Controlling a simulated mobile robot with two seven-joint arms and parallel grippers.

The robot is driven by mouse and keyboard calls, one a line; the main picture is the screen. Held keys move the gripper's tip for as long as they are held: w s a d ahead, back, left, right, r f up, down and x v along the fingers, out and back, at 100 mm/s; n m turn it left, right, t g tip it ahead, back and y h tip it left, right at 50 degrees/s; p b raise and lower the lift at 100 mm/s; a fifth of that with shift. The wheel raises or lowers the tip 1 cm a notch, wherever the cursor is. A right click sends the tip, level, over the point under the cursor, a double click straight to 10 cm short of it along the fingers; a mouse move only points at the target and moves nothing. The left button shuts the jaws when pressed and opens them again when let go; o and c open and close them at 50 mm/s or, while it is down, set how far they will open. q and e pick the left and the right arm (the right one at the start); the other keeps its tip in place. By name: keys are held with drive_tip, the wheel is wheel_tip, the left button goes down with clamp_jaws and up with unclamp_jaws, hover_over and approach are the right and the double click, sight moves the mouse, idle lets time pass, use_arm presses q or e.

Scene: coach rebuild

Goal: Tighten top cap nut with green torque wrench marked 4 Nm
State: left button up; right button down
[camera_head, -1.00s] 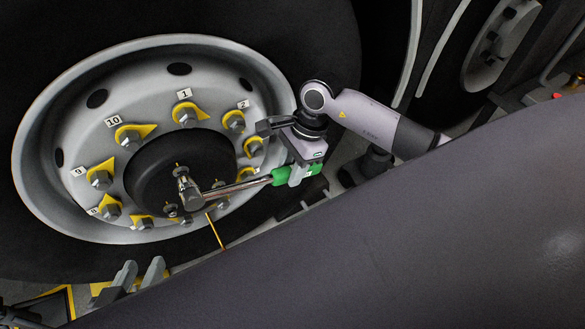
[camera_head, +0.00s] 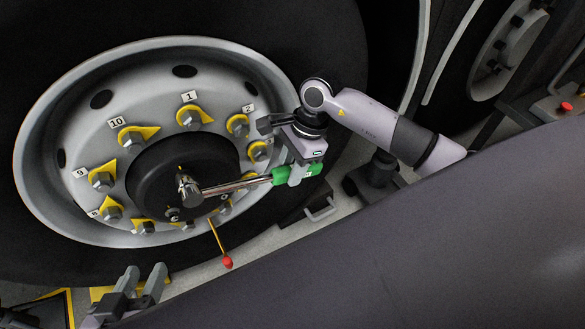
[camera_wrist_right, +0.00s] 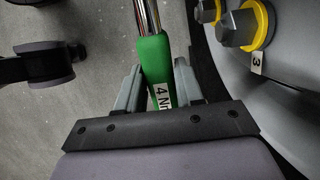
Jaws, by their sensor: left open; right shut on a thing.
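The green torque wrench (camera_head: 312,170) lies across the lower right of the wheel in the head view, its chrome shaft running left to its head (camera_head: 189,190) in front of the black hub. The head hides what is directly behind it, so I cannot tell whether it sits on the top cap nut. My right gripper (camera_head: 293,175) is shut around the green handle; the right wrist view shows the handle (camera_wrist_right: 157,65) between the fingers, with a "4 Nm" label. My left gripper (camera_head: 144,273) is open and empty below the wheel.
Wheel nuts with yellow pointers and number tags, such as the one by tag 1 (camera_head: 189,117), ring the hub. A yellow rod with a red end (camera_head: 227,262) hangs below the wrench. A large dark surface (camera_head: 400,250) fills the lower right.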

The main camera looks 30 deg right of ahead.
drive_tip(key=shift+w+r, duration=0.1)
drive_tip(key=shift+w, duration=0.05)
idle(0.4)
drive_tip(key=shift+a+f+y+b, duration=0.3)
drive_tip(key=shift+f+y+b, duration=0.3)
drive_tip(key=shift+f+b, duration=0.5)
drive_tip(key=shift+r, duration=0.1)
drive_tip(key=shift+a+f+b, duration=0.2)
drive_tip(key=shift+f+b, duration=0.3)
drive_tip(key=shift+b, duration=0.3)
drive_tip(key=shift+a+f+y+b, duration=0.15)
drive_tip(key=shift+f+y+b, duration=0.2)
drive_tip(key=shift+y+b, duration=0.15)
drive_tip(key=shift+a+f+y+b, duration=0.25)
drive_tip(key=shift+f+b, duration=0.25)
drive_tip(key=shift+b, duration=0.2)
drive_tip(key=shift+a+f+y+b, duration=0.15)
drive_tip(key=shift+f+y+b, duration=0.1)
drive_tip(key=shift+f+b, duration=0.3)
drive_tip(key=shift+b, duration=0.3)
